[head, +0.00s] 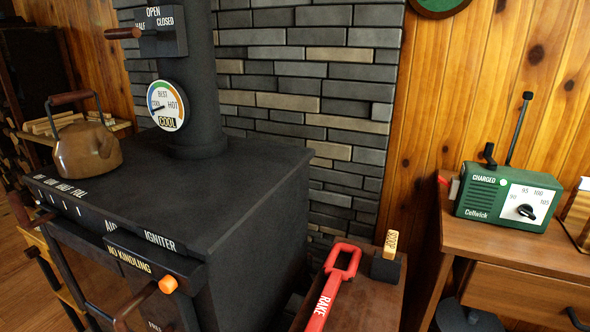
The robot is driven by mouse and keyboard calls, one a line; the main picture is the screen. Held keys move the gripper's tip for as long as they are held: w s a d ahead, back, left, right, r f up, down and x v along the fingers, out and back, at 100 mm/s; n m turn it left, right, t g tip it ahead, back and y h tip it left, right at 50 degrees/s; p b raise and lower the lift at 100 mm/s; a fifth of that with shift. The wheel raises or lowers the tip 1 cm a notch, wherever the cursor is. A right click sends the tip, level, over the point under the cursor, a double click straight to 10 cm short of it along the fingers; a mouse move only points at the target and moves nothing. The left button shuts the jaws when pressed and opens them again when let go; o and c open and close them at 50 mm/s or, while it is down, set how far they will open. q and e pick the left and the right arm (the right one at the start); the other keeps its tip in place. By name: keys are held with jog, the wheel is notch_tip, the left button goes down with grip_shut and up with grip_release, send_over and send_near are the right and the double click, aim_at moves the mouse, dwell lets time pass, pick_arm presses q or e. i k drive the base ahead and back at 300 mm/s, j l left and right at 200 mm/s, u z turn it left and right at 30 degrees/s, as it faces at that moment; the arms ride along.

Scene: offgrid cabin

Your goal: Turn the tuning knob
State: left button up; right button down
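The green radio (480,199) stands on the wooden side table at the right of the head view. Its white dial face shows numbers from 90 to 105. The black tuning knob (525,211) sits on the lower middle of that face. A lit spot shows beside the word CHARGED. A black crank and a black antenna (518,128) stick up from the top. Neither of my grippers is in view, and nothing touches the knob.
A black stove (240,190) with a gauge pipe fills the left and middle, a brown kettle (86,148) on it.

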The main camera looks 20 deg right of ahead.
aim_at(525, 209)
jog(key=z, duration=1.65)
